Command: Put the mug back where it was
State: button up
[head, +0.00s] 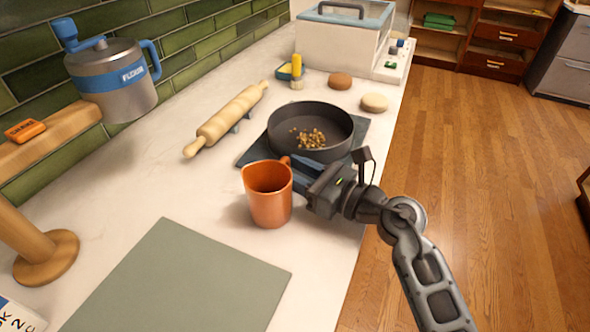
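An orange mug (269,203) is upright over the white counter, between the pan and the grey-green mat. I cannot tell whether its base touches the counter. My gripper (294,171) is at the mug's right side, by its handle, reaching in from the right. The fingertips overlap the handle area, and the handle is mostly hidden by them. I cannot tell whether the fingers are closed on it.
A dark pan (310,146) with brown bits stands on a dark trivet (252,157) just behind my gripper. A rolling pin (226,121) lies to the left. A flat grey-green mat (180,285) lies in front. The counter (150,200) left of the mug is clear.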

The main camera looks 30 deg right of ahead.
jog(key=shift+r, duration=0.1)
jog(key=shift+s+d, duration=0.1)
jog(key=shift+s, duration=0.05)
jog(key=b+v, duration=0.2)
jog(key=v, duration=0.9)
jog(key=shift+s+d+r, duration=0.1)
jog(key=shift+s+d, duration=0.05)
jog(key=shift+s, duration=0.2)
jog(key=s+a+m, duration=0.1)
jog(key=s+m, duration=0.1)
jog(key=s+a+m+t, duration=0.1)
jog(key=s+a+m, duration=0.1)
jog(key=s+a+r+m, duration=0.1)
jog(key=s+m, duration=0.1)
jog(key=shift+a+r+t+y, duration=0.2)
jog(key=shift+t+y, duration=0.1)
jog(key=shift+y, duration=0.1)
jog(key=s+a+f+m+g+h, duration=0.1)
jog(key=s+m+h, duration=0.3)
jog(key=s+m, duration=0.6)
jog(key=s+f+m+g+h, duration=0.2)
jog(key=s+m, duration=0.9)
jog(key=m, duration=1.3)
jog(key=shift+s+a+m+h, duration=0.2)
jog(key=shift+a+m+h, duration=0.15)
jog(key=shift+h, duration=0.85)
